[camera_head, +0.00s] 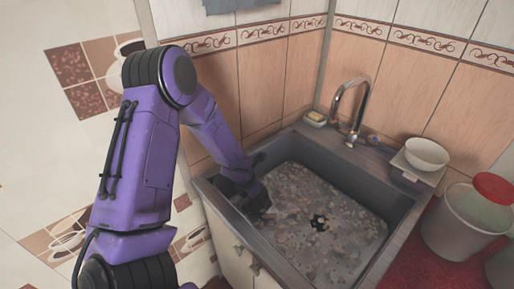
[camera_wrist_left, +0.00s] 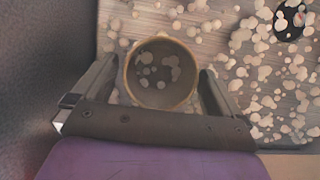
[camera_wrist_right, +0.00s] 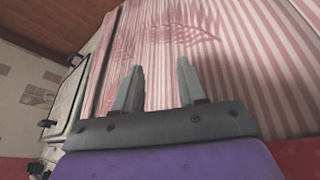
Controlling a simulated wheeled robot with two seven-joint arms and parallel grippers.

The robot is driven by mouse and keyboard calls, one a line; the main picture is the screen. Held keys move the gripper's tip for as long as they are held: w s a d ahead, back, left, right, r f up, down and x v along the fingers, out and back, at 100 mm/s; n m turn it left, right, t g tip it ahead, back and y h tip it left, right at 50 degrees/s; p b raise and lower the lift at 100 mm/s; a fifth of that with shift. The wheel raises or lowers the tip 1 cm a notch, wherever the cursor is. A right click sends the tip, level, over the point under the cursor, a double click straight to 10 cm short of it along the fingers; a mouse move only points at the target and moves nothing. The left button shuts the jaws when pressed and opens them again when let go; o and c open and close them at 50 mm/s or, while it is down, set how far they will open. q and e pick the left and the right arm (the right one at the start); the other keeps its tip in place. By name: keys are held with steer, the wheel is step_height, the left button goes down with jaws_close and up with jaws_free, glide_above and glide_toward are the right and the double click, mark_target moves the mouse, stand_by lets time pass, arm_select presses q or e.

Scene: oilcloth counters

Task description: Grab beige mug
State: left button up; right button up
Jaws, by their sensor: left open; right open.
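The beige mug (camera_wrist_left: 161,92) stands in the sink, seen from above in the left wrist view, with its round mouth towards the camera and some foam blobs inside. My left gripper (camera_wrist_left: 157,76) is open, with one finger on each side of the mug and the rim between them. I cannot tell whether either finger touches it. In the head view my left gripper (camera_head: 256,201) reaches down into the left side of the sink and the mug cannot be made out behind it. My right gripper (camera_wrist_right: 158,82) is open and empty in the right wrist view, away from the sink.
The grey sink (camera_head: 385,197) has foam over its bottom and a dark drain (camera_head: 319,222). A curved faucet (camera_head: 356,107) rises behind it. A white bowl (camera_head: 427,153) and a bin with a red lid (camera_head: 475,217) stand at right. Pink striped cloth (camera_wrist_right: 235,55) is near my right gripper.

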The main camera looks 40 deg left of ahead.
arm_select(q)
steer(key=shift+x, duration=1.1)
steer(key=shift+r, duration=0.1)
steer(key=shift+r, duration=0.1)
steer(key=c, duration=1.2)
